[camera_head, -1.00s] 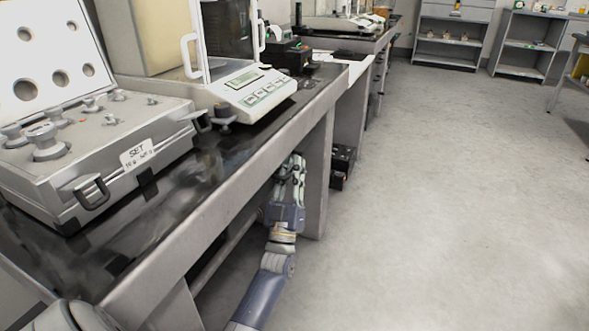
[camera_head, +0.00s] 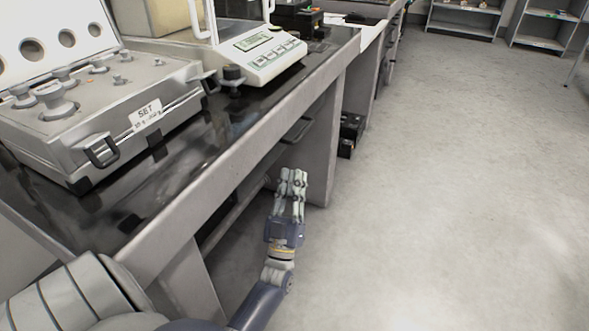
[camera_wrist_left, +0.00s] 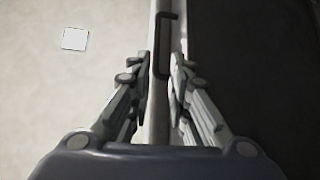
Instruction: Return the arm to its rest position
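My left arm reaches in from the bottom of the head view. Its gripper (camera_head: 292,173) is beside the front of the weighing table (camera_head: 232,140), below the table top's edge and above the floor. In the left wrist view the two fingers (camera_wrist_left: 162,64) stand apart with nothing held between them. A dark handle (camera_wrist_left: 163,45) on a pale panel edge shows beyond the gap; whether the fingers touch it cannot be told. A similar handle (camera_head: 298,130) shows under the table top in the head view. My right gripper is not in view.
An open grey weight case (camera_head: 60,135) with several weights stands on the table. A balance (camera_head: 262,52) and a single dark weight (camera_head: 233,76) are beside it. A black box (camera_head: 349,135) is low by the table leg. The floor (camera_head: 450,180) to the right is clear.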

